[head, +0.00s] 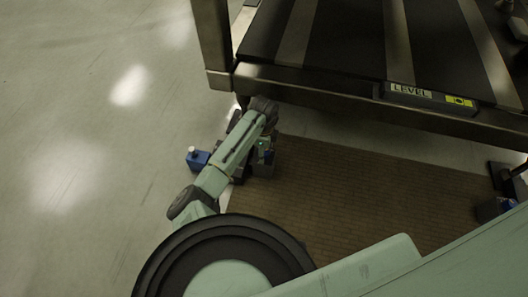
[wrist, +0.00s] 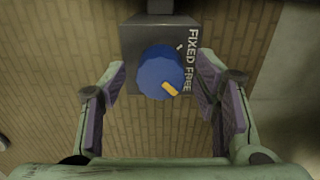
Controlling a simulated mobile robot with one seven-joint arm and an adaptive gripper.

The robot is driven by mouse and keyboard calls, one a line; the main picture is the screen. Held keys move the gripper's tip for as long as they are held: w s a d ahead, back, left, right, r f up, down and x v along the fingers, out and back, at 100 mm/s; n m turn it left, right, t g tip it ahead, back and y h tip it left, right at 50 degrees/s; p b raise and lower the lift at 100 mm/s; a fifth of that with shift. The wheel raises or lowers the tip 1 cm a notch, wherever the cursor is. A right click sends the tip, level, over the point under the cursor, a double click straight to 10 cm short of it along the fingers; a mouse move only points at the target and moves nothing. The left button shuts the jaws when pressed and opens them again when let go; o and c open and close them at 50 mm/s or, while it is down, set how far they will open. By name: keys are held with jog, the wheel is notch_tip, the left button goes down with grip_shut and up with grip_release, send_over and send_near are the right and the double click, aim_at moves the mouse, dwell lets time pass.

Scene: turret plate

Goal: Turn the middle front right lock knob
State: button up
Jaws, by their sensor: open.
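In the wrist view a round blue knob (wrist: 160,72) with a yellow-orange pointer sits on a dark grey box (wrist: 133,34). The box is lettered FIXED and FREE along its right side. The pointer aims down and right, towards the FREE end. My gripper (wrist: 162,80) is open, with one finger on each side of the knob. Gaps show between the fingers and the knob, though their depth apart is hard to judge. In the head view my arm (head: 235,150) reaches down by the corner of the platform and hides most of the gripper and knob.
A dark platform (head: 330,88) with a LEVEL label (head: 410,90) stands above and right of my arm. A blue box (head: 198,160) is left of the arm.

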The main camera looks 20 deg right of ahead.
jog(key=shift+f, duration=0.3)
jog(key=shift+c, duration=0.6)
jog(key=c, duration=1)
